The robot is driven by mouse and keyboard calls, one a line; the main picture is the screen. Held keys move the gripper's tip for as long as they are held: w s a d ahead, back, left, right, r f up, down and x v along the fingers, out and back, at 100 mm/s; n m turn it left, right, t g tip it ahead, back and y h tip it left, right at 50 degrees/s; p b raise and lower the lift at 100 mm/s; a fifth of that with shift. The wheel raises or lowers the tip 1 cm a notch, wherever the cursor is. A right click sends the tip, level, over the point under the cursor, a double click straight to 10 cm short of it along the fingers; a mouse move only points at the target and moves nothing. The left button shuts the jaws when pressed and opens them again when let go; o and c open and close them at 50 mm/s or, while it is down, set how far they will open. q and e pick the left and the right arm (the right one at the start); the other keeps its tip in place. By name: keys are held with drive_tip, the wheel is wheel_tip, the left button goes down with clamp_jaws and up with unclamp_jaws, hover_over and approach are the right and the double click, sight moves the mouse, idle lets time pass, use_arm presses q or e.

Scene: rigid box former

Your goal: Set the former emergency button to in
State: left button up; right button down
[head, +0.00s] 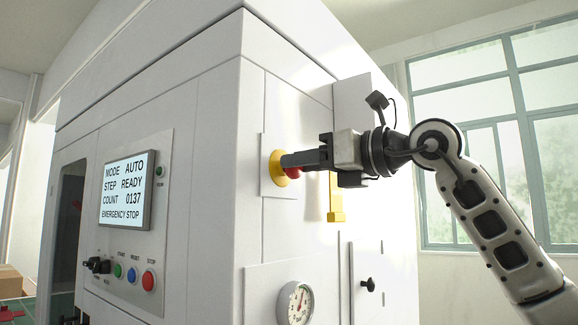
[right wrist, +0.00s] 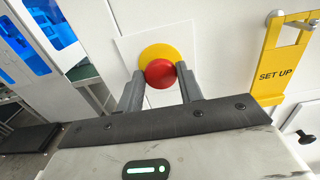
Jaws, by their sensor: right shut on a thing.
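The former emergency button (right wrist: 160,73) is a red mushroom head on a yellow round base (right wrist: 157,53), set on a white plate on the machine's side wall. In the head view the button (head: 296,173) is mostly hidden behind my right gripper's fingers. My right gripper (head: 288,162) points straight at the wall, its fingertips at the button. In the right wrist view one finger lies on each side of the red head, and the gripper is shut on it. Whether the button is pressed in is hard to tell. My left gripper is not in view.
The machine's screen (head: 127,190) reads MODE AUTO, STEP READY, COUNT 0137, EMERGENCY STOP. Below it are a black knob and green, blue and red buttons (head: 149,280). A yellow SET UP bracket (right wrist: 276,72) sticks out right of the button. A gauge (head: 295,304) is below.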

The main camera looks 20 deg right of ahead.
drive_tip(key=c, duration=0.9)
unclamp_jaws()
drive_tip(key=shift+c, duration=0.2)
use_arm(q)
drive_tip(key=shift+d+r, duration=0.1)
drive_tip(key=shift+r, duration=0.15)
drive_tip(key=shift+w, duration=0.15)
use_arm(e)
drive_tip(key=shift+s, duration=0.1)
use_arm(q)
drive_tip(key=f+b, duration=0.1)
drive_tip(key=b, duration=0.2)
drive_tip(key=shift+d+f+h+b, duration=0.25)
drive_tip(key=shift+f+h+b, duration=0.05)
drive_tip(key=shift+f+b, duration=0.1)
use_arm(e)
drive_tip(key=v, duration=1.5)
drive_tip(key=shift+s+d, duration=0.25)
drive_tip(key=shift+s, duration=0.05)
